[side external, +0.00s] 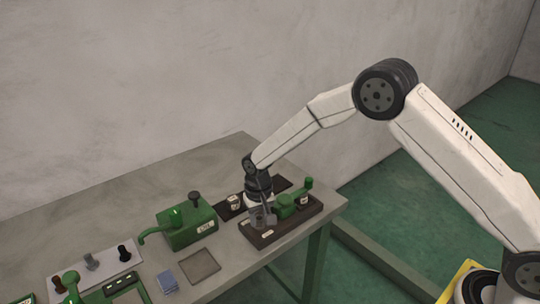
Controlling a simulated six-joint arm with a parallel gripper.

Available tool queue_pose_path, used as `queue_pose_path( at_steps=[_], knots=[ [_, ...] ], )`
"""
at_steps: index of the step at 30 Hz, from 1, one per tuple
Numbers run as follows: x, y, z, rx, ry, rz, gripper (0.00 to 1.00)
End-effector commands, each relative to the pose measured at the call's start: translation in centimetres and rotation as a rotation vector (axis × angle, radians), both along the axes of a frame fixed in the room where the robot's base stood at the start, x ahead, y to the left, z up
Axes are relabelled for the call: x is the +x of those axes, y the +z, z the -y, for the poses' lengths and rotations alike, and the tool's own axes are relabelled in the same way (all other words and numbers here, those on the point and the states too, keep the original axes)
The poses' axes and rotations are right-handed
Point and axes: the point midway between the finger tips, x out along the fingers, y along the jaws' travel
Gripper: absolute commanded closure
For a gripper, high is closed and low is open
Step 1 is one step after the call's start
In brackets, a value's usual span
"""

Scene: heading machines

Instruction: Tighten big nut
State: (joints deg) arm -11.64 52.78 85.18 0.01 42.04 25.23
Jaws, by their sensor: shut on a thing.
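My gripper (264,218) points down at the left part of a dark board (278,234) near the table's right end. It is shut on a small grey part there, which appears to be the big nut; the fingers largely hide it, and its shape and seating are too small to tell. A green device with a raised knob (299,197) stands on the same board, just right of my gripper.
A green box-like machine (188,226) with a curved handle and dark knob stands left of the board. The table's back left is clear.

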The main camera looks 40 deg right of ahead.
Motion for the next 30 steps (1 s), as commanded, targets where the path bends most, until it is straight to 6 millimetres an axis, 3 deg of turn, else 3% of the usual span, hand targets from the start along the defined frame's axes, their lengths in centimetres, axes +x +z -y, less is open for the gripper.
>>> queue_pose_path(
  at_steps=[12, 29, 30],
  knots=[
    [0.00, -0.07, 0.00, 0.000, -0.259, 0.001, 1.00],
    [-0.01, -0.07, 0.01, 0.000, -0.305, 0.000, 1.00],
    [-0.02, -0.07, 0.01, 0.000, -0.305, 0.000, 0.55]
  ],
)
